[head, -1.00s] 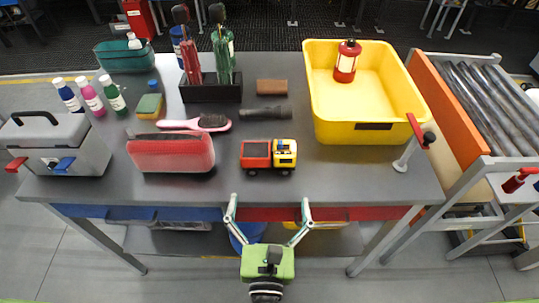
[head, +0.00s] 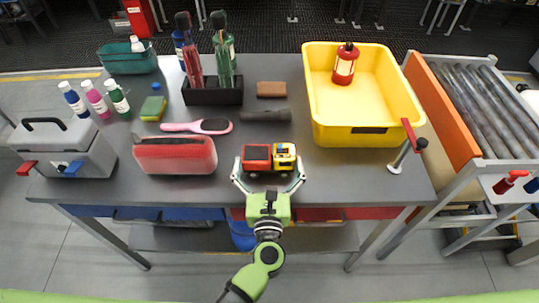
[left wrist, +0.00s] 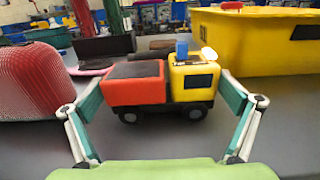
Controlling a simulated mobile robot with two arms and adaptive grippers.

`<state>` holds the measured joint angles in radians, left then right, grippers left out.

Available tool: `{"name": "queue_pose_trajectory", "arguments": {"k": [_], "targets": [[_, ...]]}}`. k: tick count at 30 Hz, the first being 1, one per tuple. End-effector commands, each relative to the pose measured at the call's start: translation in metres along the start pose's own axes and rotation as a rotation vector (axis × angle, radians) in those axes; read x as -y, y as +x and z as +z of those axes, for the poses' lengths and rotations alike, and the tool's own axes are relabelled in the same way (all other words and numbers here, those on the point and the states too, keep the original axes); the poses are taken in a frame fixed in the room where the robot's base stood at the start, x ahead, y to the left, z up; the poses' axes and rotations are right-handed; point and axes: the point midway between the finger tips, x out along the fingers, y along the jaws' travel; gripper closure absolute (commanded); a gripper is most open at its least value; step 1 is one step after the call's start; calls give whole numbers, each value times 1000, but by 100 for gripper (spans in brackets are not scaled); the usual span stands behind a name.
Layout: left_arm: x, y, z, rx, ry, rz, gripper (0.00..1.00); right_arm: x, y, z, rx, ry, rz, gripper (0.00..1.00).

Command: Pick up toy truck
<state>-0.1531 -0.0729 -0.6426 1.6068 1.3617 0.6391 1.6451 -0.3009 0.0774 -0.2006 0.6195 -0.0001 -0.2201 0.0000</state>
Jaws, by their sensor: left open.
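The toy truck (head: 257,157) has a red bed and a yellow cab and stands upright near the front edge of the grey table. My left gripper (head: 269,172) is open, with one finger at each end of the truck. In the left wrist view the truck (left wrist: 140,84) stands side-on between the spread fingers of the gripper (left wrist: 162,120). I cannot tell whether the fingers touch it. My right gripper is not in view.
A red case (head: 175,154) is to the left. A hairbrush (head: 200,127), a dark cylinder (head: 264,116) and a brown block (head: 271,89) lie behind. A roller conveyor (head: 468,95) is at the far right.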

Motion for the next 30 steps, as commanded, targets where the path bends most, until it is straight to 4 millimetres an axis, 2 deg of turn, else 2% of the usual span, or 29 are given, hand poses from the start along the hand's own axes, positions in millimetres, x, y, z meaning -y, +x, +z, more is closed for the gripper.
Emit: {"name": "queue_pose_trajectory", "arguments": {"k": [4,11,12,15,16,25,30], "targets": [[0,14,1,0,1,0,0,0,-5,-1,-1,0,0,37],[0,16,-1,-1,0,0,0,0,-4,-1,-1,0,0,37],[0,16,-1,-1,0,0,3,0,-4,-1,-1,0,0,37],[0,16,-1,-1,0,0,29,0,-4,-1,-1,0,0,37],[0,16,-1,-1,0,0,30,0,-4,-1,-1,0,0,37],[0,16,1,1,0,0,30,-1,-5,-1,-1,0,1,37],[0,16,10,1,0,0,30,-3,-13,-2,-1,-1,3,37]]}}
